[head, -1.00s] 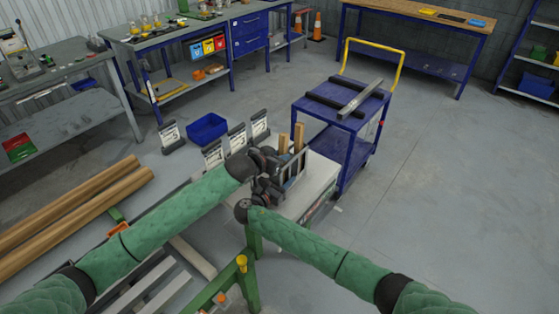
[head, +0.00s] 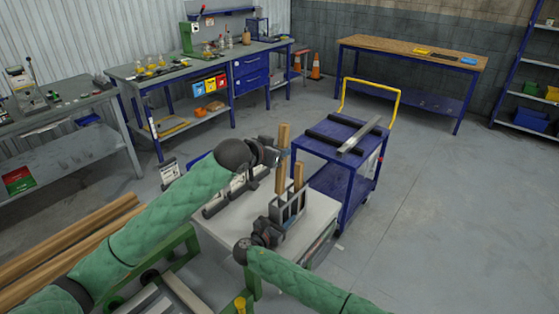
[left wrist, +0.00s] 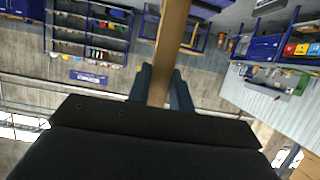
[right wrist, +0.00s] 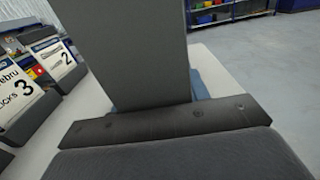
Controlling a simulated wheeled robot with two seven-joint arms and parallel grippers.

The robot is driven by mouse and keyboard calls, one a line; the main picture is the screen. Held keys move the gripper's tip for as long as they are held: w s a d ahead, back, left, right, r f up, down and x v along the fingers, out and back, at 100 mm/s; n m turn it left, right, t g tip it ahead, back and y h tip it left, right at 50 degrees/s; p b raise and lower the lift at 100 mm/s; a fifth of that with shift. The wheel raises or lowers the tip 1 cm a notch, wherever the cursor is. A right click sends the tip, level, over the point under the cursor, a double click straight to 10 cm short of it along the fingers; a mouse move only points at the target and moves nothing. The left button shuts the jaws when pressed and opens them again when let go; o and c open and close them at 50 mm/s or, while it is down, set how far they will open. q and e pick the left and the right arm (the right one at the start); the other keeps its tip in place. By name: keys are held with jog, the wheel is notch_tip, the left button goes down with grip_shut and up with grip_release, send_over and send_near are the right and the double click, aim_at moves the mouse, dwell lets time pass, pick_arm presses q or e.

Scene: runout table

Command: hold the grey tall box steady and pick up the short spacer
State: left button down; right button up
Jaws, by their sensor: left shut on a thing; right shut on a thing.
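My left gripper (head: 281,154) is shut on a wooden spacer, the short spacer (head: 284,135), and holds it upright at the grey tall box. In the left wrist view the spacer (left wrist: 171,45) stands between the two fingers. I cannot tell whether its lower end is still inside the box. The grey tall box (head: 291,207) stands upright on a white-topped stand, with another wooden spacer (head: 298,174) in it. My right gripper (head: 277,231) is shut on the box's near side, low down. The box's grey wall (right wrist: 145,50) fills the upper middle of the right wrist view.
The white stand top (head: 233,215) has clear room left of the box. Numbered cards (right wrist: 62,57) stand at the left. A blue cart (head: 333,165) with dark bars and a metal bar stands close behind. Long wooden beams (head: 70,240) lie at the left.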

pick_arm(q)
jog(key=shift+r, duration=0.1)
pick_arm(e)
jog(key=o, duration=1.2)
jog(key=shift+c, duration=0.2)
